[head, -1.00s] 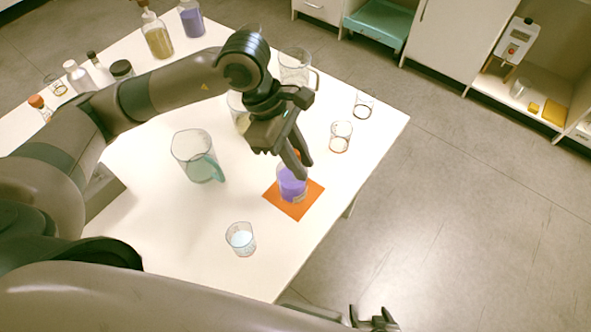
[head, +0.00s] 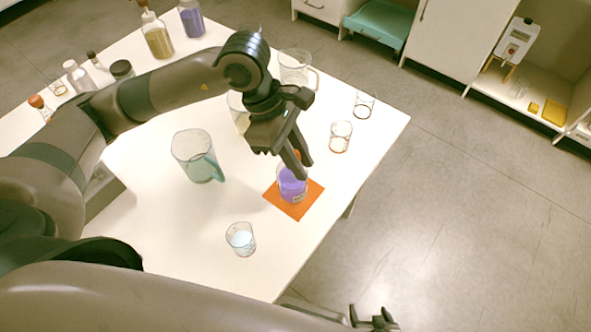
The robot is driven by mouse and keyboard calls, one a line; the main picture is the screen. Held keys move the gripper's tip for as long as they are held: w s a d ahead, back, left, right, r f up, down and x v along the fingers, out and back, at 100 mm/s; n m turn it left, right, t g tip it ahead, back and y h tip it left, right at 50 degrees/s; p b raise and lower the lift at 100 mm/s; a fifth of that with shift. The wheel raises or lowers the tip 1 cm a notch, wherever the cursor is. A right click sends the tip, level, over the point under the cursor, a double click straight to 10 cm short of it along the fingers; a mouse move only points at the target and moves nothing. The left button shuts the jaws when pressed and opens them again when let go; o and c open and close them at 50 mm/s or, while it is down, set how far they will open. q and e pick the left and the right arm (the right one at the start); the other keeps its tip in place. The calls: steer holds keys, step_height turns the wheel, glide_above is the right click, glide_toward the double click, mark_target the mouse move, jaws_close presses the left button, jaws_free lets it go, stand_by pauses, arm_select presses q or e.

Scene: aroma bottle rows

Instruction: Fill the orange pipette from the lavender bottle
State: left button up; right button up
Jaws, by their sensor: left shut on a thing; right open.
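A bottle of purple liquid (head: 291,187), which fits the lavender bottle, stands on an orange square mat (head: 298,211) near the table's right edge. My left gripper (head: 301,168) points down over this bottle and is shut on the orange pipette. Only a small orange bit of the pipette (head: 297,153) shows between the fingers; the rest is hidden by the fingers and bottle. I cannot tell how deep its tip is or whether liquid is inside. My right gripper (head: 375,320) is open and empty at the bottom edge, off the table.
A large jug (head: 192,150), a small glass of pale liquid (head: 241,239) and empty glasses (head: 341,136) stand around the mat. Another purple bottle (head: 191,18) and a yellow bottle (head: 157,38) stand at the far left. The table's front middle is clear.

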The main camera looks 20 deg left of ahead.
arm_select(q)
steer(key=shift+s+a+f, duration=0.15)
steer(key=shift+a+f, duration=0.05)
steer(key=shift+f, duration=0.05)
steer(key=shift+a+r+p, duration=0.1)
steer(key=shift+r+p, duration=0.25)
steer(key=shift+r, duration=0.25)
steer(key=shift+w+d+r+p, duration=0.1)
steer(key=shift+r+p, duration=1.05)
steer(key=shift+r, duration=1.85)
steer(key=shift+w+d+r+p, duration=0.1)
steer(key=shift+r+p, duration=1.05)
steer(key=shift+r, duration=1.8)
steer(key=shift+c, duration=0.2)
